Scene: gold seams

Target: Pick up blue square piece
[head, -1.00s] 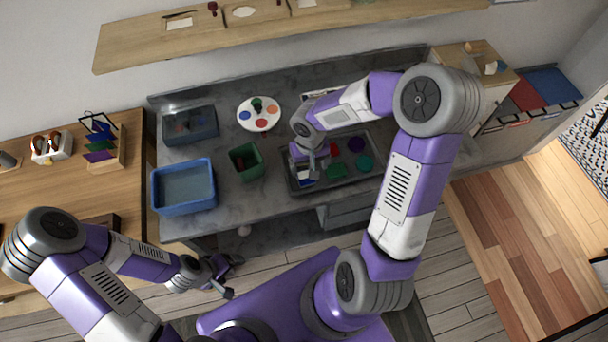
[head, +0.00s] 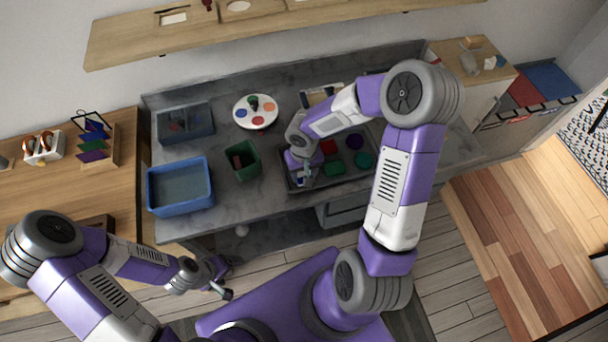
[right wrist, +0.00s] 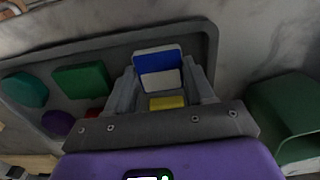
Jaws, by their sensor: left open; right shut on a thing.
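The blue square piece (right wrist: 158,60), with a white lower part, stands between the fingers of my right gripper (right wrist: 161,76) in the right wrist view. The gripper is shut on it at the near left corner of the dark tray (right wrist: 113,44). In the head view my right gripper (head: 303,182) reaches down over that corner and mostly hides the piece. A yellow patch (right wrist: 167,103) shows below the piece, between the fingers. My left gripper (head: 224,281) is open and empty, low in front of the counter.
The tray also holds green (head: 334,168), red (head: 328,147), purple (head: 354,142) and teal (head: 364,159) pieces. Left of it stand a green bin (head: 242,162) and a blue basin (head: 181,187). A white palette (head: 255,112) lies behind. Bare counter lies between bin and tray.

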